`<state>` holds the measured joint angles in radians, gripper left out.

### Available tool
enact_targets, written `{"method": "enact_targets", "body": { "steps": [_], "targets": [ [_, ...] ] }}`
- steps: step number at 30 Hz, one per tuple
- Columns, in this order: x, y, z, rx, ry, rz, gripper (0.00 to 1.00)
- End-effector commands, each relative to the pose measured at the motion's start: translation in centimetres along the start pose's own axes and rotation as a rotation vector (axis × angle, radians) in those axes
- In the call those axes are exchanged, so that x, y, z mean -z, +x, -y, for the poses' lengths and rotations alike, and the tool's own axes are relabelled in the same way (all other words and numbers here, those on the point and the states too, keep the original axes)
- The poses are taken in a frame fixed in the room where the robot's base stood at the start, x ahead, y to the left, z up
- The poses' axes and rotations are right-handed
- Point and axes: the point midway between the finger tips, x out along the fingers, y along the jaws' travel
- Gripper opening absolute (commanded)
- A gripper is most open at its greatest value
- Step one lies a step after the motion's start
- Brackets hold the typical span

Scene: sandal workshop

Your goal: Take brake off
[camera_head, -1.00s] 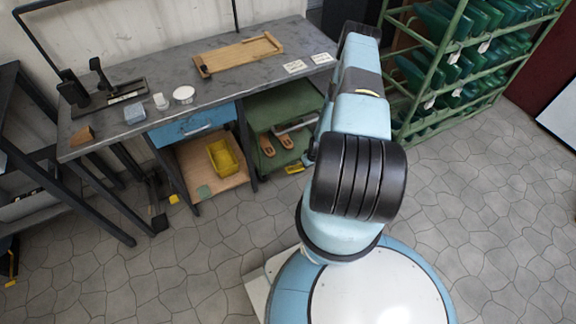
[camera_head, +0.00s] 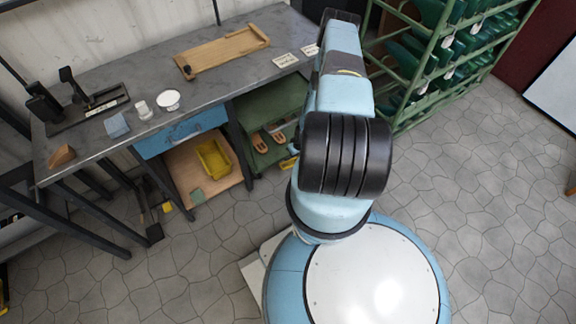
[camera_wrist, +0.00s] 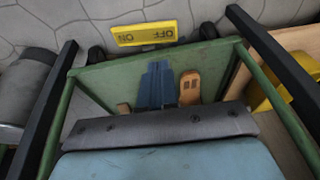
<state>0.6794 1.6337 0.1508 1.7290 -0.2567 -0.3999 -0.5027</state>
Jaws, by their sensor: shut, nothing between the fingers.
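A yellow brake plate (camera_wrist: 144,33) marked ON and OFF, upside down in the wrist view, sits at the edge of a green cart (camera_wrist: 110,75). It lies between two dark casters (camera_wrist: 97,56). In the head view the green cart (camera_head: 262,112) stands under the bench, and my arm partly covers it. A bit of yellow (camera_head: 287,163) shows at its lower edge. My gripper (camera_wrist: 157,68) shows in the wrist view as two blue fingers shut together, empty. They are over the cart, apart from the yellow plate in the picture. The head view does not show my fingers.
A tan sandal piece (camera_wrist: 190,88) lies in the cart beside my fingers. Dark table legs (camera_wrist: 275,45) flank the cart. A yellow bin (camera_head: 213,158) sits on the shelf left of it. A green rack (camera_head: 420,70) stands right. The tiled floor (camera_head: 490,220) is open.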

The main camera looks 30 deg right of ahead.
Motion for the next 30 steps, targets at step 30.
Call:
{"method": "enact_targets", "body": {
  "steps": [30],
  "targets": [
    [-1.0,12.8,0.6,0.001,0.0,0.0,0.0]
  ]
}}
